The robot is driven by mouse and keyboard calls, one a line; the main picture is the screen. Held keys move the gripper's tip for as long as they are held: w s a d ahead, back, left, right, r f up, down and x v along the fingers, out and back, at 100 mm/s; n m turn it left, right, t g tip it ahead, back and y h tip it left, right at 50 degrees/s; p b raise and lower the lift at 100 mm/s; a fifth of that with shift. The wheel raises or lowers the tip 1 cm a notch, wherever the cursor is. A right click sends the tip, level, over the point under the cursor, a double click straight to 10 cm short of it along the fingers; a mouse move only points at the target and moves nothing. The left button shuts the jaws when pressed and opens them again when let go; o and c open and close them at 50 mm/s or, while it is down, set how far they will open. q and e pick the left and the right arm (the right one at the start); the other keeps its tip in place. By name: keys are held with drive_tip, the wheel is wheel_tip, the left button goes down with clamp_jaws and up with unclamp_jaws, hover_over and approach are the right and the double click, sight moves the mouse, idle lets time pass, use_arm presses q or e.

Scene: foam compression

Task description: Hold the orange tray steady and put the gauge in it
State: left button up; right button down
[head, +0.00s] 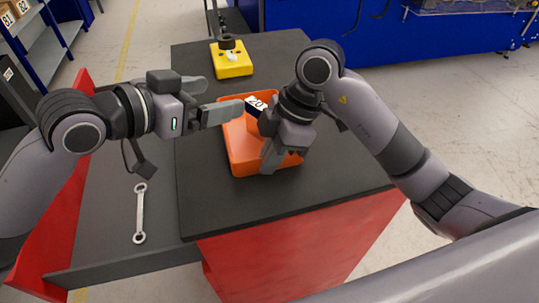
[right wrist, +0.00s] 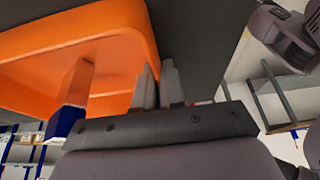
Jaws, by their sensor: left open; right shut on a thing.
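The orange tray (head: 240,150) sits on the dark table top. My right gripper (head: 270,158) is shut on its near right side; in the right wrist view the fingers (right wrist: 158,88) straddle the wall of the tray (right wrist: 110,50). What seems to be the gauge, a dark blue piece with a white "20" label (head: 256,103), shows at the tray's far side, partly behind my right gripper.
A yellow block (head: 232,65) with a black round part on top stands at the back of the table. A double-ended wrench (head: 140,212) lies on the lower grey surface at left. The table's front right (head: 330,185) is clear.

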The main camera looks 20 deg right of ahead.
drive_tip(key=c, duration=1.1)
unclamp_jaws()
drive_tip(key=shift+s, duration=0.1)
drive_tip(key=shift+c, duration=0.2)
drive_tip(key=v, duration=1)
drive_tip(key=shift+d+r, duration=0.1)
drive_tip(key=shift+r, duration=0.1)
drive_tip(key=shift+v, duration=0.8)
